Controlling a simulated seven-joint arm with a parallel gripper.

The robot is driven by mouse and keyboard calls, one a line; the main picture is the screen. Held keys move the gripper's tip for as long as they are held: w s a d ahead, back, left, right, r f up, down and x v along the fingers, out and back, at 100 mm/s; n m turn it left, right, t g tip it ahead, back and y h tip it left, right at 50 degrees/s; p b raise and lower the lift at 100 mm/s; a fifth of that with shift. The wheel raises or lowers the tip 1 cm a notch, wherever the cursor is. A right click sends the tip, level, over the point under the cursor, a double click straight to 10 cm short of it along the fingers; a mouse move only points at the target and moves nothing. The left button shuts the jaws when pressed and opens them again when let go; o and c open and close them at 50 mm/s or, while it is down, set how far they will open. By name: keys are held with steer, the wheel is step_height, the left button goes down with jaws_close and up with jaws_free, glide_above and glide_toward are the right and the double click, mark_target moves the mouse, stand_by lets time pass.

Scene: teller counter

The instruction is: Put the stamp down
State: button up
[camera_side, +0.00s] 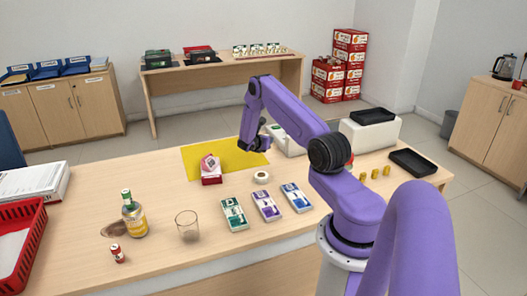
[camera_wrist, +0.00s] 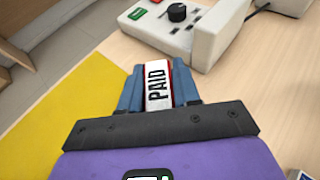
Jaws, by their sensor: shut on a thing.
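The stamp (camera_wrist: 157,88) has a white face marked PAID and a red edge. It sits between the two blue fingers of my gripper (camera_wrist: 158,92) in the wrist view, with the fingers closed on both sides of it. In the side view, my arm's end hangs over the right part of the yellow mat (camera_side: 230,147), and the stamp cannot be made out there. The mat also shows at the left in the wrist view (camera_wrist: 55,105). Whether the stamp's underside touches anything is hidden.
A pink and red item (camera_side: 210,169) stands on the mat's front edge, left of my gripper. A white roll (camera_side: 261,178) and bundled notes (camera_side: 266,206) lie in front. A white machine with a black knob (camera_wrist: 177,12) is beyond my gripper. A bottle (camera_side: 134,216) and glass (camera_side: 187,226) stand front left.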

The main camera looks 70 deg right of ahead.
steer(key=f, duration=0.1)
steer(key=w+d+f, duration=0.2)
steer(key=shift+d+f, duration=0.2)
steer(key=shift+f, duration=0.2)
steer(key=shift+w+d+f, duration=0.1)
steer(key=shift+f, duration=1.5)
steer(key=o, duration=1.1)
steer(key=shift+f, duration=0.15)
steer(key=shift+c, duration=0.2)
